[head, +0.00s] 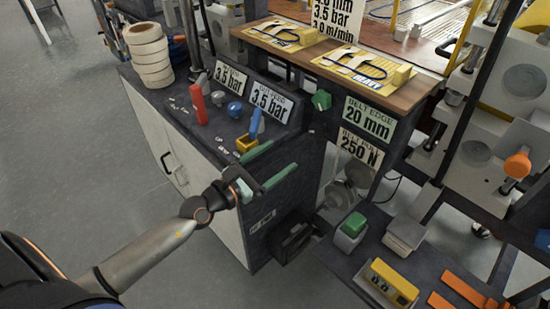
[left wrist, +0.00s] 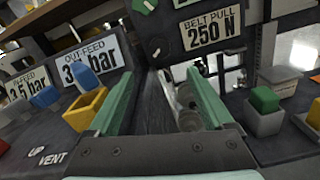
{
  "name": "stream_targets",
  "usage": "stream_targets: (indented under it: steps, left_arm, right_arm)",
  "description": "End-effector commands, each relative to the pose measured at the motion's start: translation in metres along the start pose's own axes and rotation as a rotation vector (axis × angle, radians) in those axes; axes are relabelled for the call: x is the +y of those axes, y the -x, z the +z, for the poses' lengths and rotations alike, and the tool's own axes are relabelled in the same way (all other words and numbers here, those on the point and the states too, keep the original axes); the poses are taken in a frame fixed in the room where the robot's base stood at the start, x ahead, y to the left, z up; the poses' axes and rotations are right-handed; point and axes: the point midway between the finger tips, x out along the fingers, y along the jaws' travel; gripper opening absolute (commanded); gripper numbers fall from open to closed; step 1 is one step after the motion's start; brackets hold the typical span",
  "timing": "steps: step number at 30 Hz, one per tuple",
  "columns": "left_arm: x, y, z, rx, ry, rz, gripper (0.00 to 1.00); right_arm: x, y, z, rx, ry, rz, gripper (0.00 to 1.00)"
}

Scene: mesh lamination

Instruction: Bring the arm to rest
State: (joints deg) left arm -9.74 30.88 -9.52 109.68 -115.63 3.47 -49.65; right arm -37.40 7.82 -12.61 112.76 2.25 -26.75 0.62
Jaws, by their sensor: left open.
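My left gripper (head: 268,166) reaches in from the left in the head view, in front of the console's front edge. Its green-lined fingers are spread apart with nothing between them; they also show in the left wrist view (left wrist: 160,100). Just behind the fingers is a blue lever (head: 255,124) with a yellow block (head: 246,143) at its foot. The same yellow block (left wrist: 86,108) is left of the fingers in the left wrist view. The fingers look close to the block; I cannot tell whether they touch it. My right gripper is not in view.
The console (head: 285,178) carries a red lever (head: 198,102), a blue knob (head: 235,109) and a roll stack (head: 148,55). A green button box (head: 352,229) and a yellow box (head: 388,284) stand at the lower right. The grey floor at left is clear.

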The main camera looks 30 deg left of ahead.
Motion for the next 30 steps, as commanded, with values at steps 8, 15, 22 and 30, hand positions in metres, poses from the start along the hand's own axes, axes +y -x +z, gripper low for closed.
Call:
stream_targets:
  steps: [8, 15, 22, 30]
  left_arm:
    - [-0.001, 0.000, 0.000, 0.000, 0.012, 0.001, 0.85]
    - [-0.010, 0.013, -0.003, 0.004, 0.400, 0.038, 0.85]
    - [-0.021, 0.039, -0.023, 0.019, 1.114, 0.170, 0.85]
    - [-0.053, 0.090, -0.070, 0.034, 2.063, 0.494, 0.85]
  right_arm:
    - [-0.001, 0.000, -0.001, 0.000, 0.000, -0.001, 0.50]
    - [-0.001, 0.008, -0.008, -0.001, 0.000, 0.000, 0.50]
    - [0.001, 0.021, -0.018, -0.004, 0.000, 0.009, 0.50]
    - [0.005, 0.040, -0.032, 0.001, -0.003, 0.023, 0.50]
